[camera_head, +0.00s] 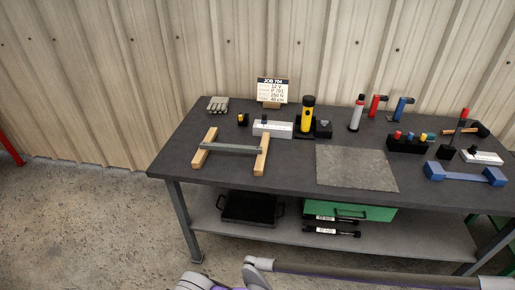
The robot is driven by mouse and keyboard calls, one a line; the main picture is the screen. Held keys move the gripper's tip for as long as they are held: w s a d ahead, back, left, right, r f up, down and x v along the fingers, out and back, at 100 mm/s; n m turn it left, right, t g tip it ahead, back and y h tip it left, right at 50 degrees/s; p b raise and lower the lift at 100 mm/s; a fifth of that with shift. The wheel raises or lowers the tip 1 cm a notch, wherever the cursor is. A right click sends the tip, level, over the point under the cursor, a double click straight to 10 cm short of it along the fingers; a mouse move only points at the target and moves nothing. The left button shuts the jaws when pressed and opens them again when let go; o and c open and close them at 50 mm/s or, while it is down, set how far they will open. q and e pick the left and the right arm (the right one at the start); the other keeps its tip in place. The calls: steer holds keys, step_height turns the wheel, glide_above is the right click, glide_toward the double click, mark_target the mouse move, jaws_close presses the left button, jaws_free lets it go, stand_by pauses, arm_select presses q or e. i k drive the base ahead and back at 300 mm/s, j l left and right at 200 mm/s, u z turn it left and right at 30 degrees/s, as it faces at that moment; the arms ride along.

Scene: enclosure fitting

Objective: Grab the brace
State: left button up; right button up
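A grey bar (230,149), which looks like the brace, lies across two light wooden blocks at the left of the dark workbench (290,180). The left block (205,147) and the right block (261,155) stand apart, with the bar bridging the gap between them. Nothing touches the bar except the blocks. Parts of my arms show along the bottom edge, below and in front of the bench. Neither gripper's fingers can be made out.
A grey mat (355,168) lies mid-bench. A blue bracket (465,174) sits at the right. Behind the bar stand a white box (272,129), a yellow flashlight (307,117) and a sign (273,91). The lower shelf (420,239) holds a green case (350,212) and a black tray (250,209).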

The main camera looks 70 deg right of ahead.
mark_target(218, 146)
steer(key=z, duration=2.1)
steer(key=i+l+u, duration=0.1)
steer(key=u, duration=0.3)
steer(key=l+u, duration=0.25)
steer(key=u, duration=0.2)
steer(key=i+l+u, duration=0.2)
steer(key=l, duration=0.35)
steer(key=l+u, duration=0.15)
steer(key=l, duration=0.35)
steer(key=i+l, duration=0.45)
